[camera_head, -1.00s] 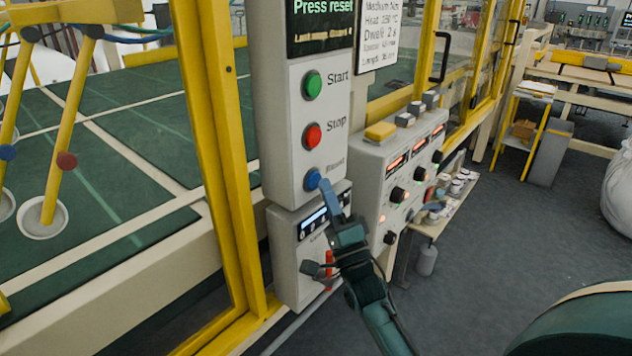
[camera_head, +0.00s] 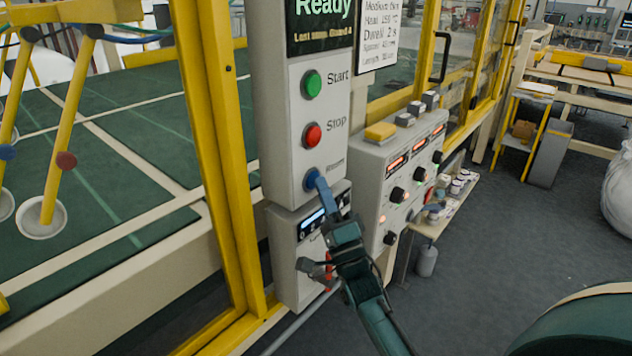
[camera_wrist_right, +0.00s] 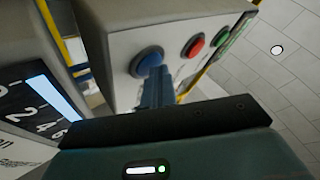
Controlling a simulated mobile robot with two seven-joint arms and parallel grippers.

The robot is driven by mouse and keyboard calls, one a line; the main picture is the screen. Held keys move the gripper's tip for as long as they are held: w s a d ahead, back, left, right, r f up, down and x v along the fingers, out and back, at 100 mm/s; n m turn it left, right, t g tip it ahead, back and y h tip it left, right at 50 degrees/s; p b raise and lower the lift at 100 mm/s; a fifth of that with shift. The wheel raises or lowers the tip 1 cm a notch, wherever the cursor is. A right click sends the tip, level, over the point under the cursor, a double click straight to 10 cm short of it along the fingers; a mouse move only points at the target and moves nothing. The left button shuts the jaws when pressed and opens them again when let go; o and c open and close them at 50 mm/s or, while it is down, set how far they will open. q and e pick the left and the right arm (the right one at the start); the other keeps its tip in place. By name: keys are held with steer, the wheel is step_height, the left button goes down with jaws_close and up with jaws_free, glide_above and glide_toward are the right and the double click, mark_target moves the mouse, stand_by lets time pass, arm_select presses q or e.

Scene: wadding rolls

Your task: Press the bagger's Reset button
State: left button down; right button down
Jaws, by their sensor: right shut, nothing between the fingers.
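The grey bagger panel (camera_head: 294,120) has a green Start button (camera_head: 312,84), a red Stop button (camera_head: 312,135) and a blue Reset button (camera_head: 309,178) at the bottom. The display (camera_head: 322,14) above reads "Ready". My right gripper (camera_head: 318,178) is shut and empty, its blue fingertips at the Reset button and covering part of it. In the right wrist view the blue Reset button (camera_wrist_right: 147,61) stands just beyond the closed fingers (camera_wrist_right: 156,78); the fingertips overlap its lower edge, and I cannot tell if they touch. My left gripper is out of view.
A lower box with a small screen (camera_head: 312,222) is under the panel, close to my right gripper. A control box with knobs (camera_head: 400,180) stands to the right. A yellow guard frame (camera_head: 222,150) rises at the left. Grey floor (camera_head: 500,240) is open at the right.

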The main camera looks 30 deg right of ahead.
steer(key=shift+s+d+p, duration=0.3)
steer(key=shift+s+p, duration=0.1)
steer(key=shift+s, duration=0.4)
steer(key=s, duration=0.1)
steer(key=s+d+p, duration=0.1)
steer(key=s, duration=0.1)
steer(key=s+d, duration=0.1)
steer(key=shift+s+p, duration=0.35)
steer(key=shift+p, duration=0.05)
stand_by(0.7)
